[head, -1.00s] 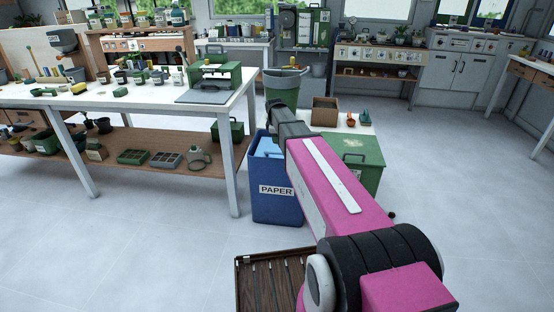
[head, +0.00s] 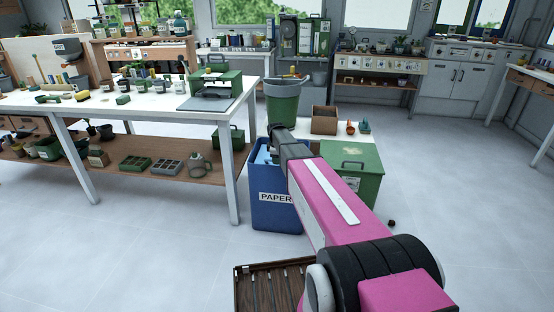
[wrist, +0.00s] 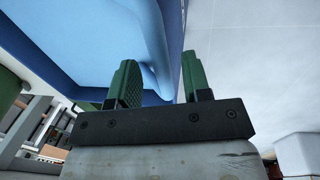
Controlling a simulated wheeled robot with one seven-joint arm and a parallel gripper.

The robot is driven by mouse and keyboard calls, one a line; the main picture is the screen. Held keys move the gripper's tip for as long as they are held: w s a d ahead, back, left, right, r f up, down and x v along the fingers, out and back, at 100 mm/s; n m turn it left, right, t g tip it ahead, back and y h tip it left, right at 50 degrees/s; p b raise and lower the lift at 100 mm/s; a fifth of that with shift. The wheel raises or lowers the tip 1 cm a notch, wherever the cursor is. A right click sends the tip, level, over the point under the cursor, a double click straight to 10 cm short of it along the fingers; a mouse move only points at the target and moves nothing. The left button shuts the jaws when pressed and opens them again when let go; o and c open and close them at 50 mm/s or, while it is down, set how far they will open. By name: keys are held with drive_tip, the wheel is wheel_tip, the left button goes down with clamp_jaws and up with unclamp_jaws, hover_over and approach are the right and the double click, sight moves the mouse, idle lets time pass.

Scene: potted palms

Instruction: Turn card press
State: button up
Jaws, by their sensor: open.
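A green press-like device with a dark flat base (head: 217,82), which looks like the card press, stands on the near right corner of the long white table (head: 150,107). My arm reaches forward from the lower right, and its end is over the blue bin, to the right of and apart from the device. In the head view my gripper's fingers cannot be made out. In the wrist view my gripper (wrist: 158,82) has two green fingers spread apart with nothing between them. The device does not clearly show in the wrist view.
The blue PAPER bin (head: 272,212) stands beside the table's right leg and fills the wrist view's upper left (wrist: 75,35). A slatted wooden tray (head: 262,270) is low in front. Floor is open at left.

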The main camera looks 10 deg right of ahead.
drive_tip(key=shift+f, duration=0.15)
clamp_jaws()
drive_tip(key=w+d+r+g, duration=0.1)
drive_tip(key=w+d+r, duration=0.2)
drive_tip(key=w+r, duration=0.65)
drive_tip(key=w+d+r+g, duration=0.2)
drive_tip(key=w+d+r, duration=0.1)
drive_tip(key=w+r, duration=0.65)
drive_tip(key=w+d+g+y, duration=0.1)
drive_tip(key=w+d+g, duration=0.1)
drive_tip(key=w, duration=0.8)
drive_tip(key=shift+w+d+g+y, duration=0.3)
drive_tip(key=shift+w+d+y, duration=0.1)
drive_tip(key=shift+d, duration=0.45)
drive_tip(key=shift+s, duration=0.1)
unclamp_jaws()
